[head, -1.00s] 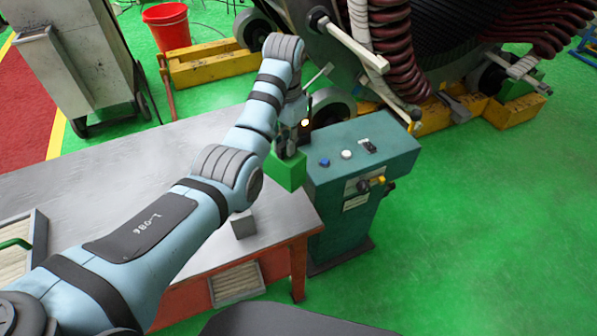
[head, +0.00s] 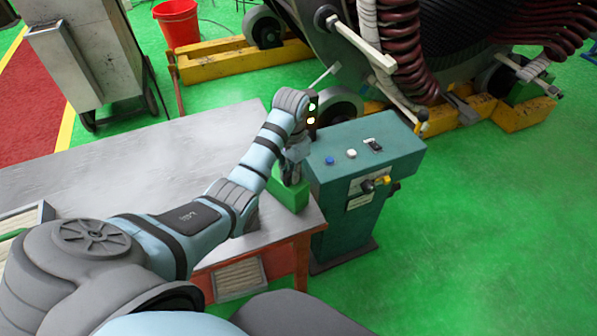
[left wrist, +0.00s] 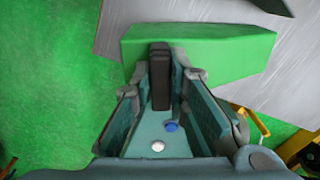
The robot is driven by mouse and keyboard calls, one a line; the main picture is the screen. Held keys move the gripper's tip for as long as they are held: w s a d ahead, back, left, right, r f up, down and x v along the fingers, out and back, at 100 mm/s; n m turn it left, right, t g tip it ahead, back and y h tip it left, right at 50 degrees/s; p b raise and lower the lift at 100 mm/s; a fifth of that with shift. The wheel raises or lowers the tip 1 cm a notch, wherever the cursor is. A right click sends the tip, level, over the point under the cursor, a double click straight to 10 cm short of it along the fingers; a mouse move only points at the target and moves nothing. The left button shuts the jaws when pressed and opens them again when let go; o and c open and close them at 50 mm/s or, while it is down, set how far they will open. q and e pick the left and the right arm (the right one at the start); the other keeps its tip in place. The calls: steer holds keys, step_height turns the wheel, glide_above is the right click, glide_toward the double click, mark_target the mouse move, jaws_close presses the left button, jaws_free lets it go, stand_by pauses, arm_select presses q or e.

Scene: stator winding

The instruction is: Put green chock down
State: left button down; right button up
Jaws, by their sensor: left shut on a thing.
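The green chock (head: 289,196) is a plain bright green block at the right end of the grey table (head: 110,155), just left of the teal control box. My left gripper (head: 293,176) points down and is shut on the chock from above. In the left wrist view the chock (left wrist: 225,56) lies across the fingertips (left wrist: 160,75), with the grey table top behind it. I cannot tell whether its underside touches the table or is slightly above it. My right gripper is not in view.
The teal control box (head: 345,185), with buttons and knobs on top and front, stands close against the table's right end. The large stator (head: 400,50) is behind it. A red bucket (head: 178,24) stands on the floor at the back. The left table top is mostly clear.

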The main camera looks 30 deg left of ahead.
arm_select(q)
steer(key=c, duration=1.6)
jaws_free()
steer(key=shift+o, duration=0.2)
steer(key=shift+d, duration=0.1)
